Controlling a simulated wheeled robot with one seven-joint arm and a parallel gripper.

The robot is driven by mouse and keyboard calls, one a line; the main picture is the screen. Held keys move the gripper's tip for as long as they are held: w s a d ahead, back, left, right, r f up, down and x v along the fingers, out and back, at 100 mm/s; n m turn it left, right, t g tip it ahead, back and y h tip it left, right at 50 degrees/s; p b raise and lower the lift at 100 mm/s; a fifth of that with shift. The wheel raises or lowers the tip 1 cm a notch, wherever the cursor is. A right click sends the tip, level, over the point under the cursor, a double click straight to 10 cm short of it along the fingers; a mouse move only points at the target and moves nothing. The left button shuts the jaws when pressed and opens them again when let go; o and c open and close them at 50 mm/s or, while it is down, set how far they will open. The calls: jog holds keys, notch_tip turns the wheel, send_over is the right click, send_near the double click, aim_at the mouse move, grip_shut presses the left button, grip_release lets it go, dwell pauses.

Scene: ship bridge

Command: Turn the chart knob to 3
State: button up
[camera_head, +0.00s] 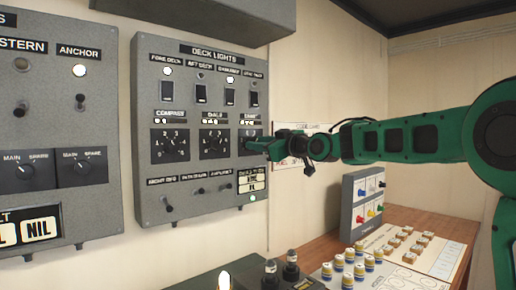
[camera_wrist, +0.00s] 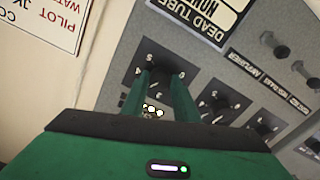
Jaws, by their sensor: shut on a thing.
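The chart knob is the rightmost of three rotary knobs on the grey deck lights panel (camera_head: 190,75). Its dark dial plate (camera_head: 249,134) is partly covered by my gripper (camera_head: 268,147) in the head view. In the wrist view the same dial plate (camera_wrist: 128,72) has white numerals around its edge. My gripper's two green fingers (camera_wrist: 154,74) reach onto the middle of that plate and are shut on the knob. The fingers hide most of the knob, so I cannot tell which number its pointer is at.
The dials knob (camera_head: 212,143) and compass knob (camera_head: 170,145) are to the left, with toggle switches (camera_head: 198,191) below. A dead tube plate (camera_wrist: 195,17) is close beside the chart dial. A desk with a switch box (camera_head: 362,203) and several pegs (camera_head: 358,270) stands below my arm.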

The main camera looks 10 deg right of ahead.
jog(key=shift+f+n, duration=0.35)
jog(key=shift+n, duration=0.35)
jog(key=o, duration=1.1)
jog(key=shift+w, duration=0.1)
jog(key=shift+c, duration=0.2)
jog(key=shift+r, duration=0.15)
jog(key=v, duration=1)
jog(key=shift+s+d, duration=0.3)
jog(key=shift+d, duration=0.05)
